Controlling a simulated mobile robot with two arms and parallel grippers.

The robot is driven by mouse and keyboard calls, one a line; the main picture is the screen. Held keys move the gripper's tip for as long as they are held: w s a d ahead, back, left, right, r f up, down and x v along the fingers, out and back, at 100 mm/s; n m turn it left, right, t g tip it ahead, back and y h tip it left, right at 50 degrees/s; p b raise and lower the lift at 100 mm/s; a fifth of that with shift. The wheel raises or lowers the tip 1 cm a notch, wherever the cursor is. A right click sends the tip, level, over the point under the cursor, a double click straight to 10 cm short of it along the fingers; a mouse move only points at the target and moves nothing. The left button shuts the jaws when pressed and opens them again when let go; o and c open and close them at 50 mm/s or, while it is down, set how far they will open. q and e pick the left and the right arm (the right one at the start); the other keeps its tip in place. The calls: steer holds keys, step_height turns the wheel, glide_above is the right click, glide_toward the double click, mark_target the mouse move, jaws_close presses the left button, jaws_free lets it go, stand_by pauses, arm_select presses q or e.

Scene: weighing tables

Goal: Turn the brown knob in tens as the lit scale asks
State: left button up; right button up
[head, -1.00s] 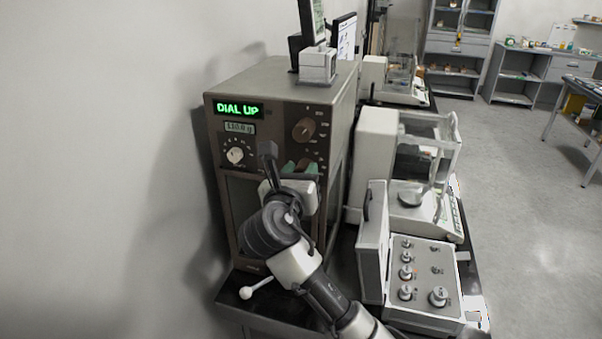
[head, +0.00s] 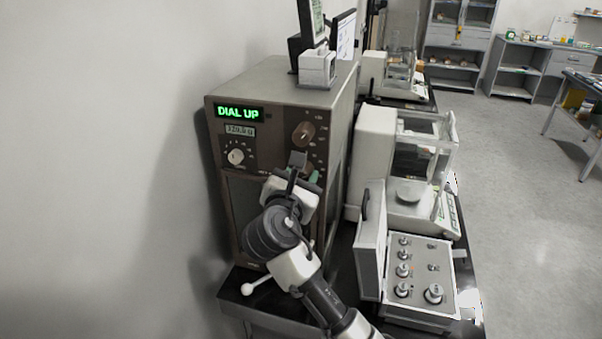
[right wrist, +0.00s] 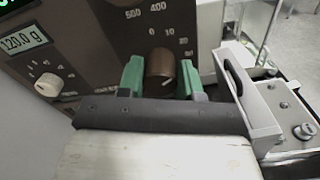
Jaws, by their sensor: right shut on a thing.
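The scale (head: 243,191) is a tall brown-fronted box with the lit green words "DIAL UP" (head: 238,114). Its small readout (head: 240,130) shows 120.0 g; it also shows in the right wrist view (right wrist: 24,39). My right gripper (right wrist: 160,78) is shut on the lower brown knob (right wrist: 159,63), one green fingertip on each side. Numbers 0 and 10 stand above that knob. In the head view my right gripper (head: 306,170) mostly hides it. Another brown knob (head: 303,132) sits above, free. A white knob (head: 236,156) sits at the left. My left gripper is out of view.
Right of the scale stand a balance with a glass case (head: 375,165) and an open grey box of metal weights (head: 418,276) with its lid upright. A wall is close on the left.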

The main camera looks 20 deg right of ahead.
steer(key=shift+m, duration=0.3)
steer(key=o, duration=0.9)
steer(key=b+v, duration=0.2)
steer(key=v, duration=0.9)
steer(key=shift+b, duration=0.3)
steer(key=shift+w, duration=0.15)
stand_by(0.7)
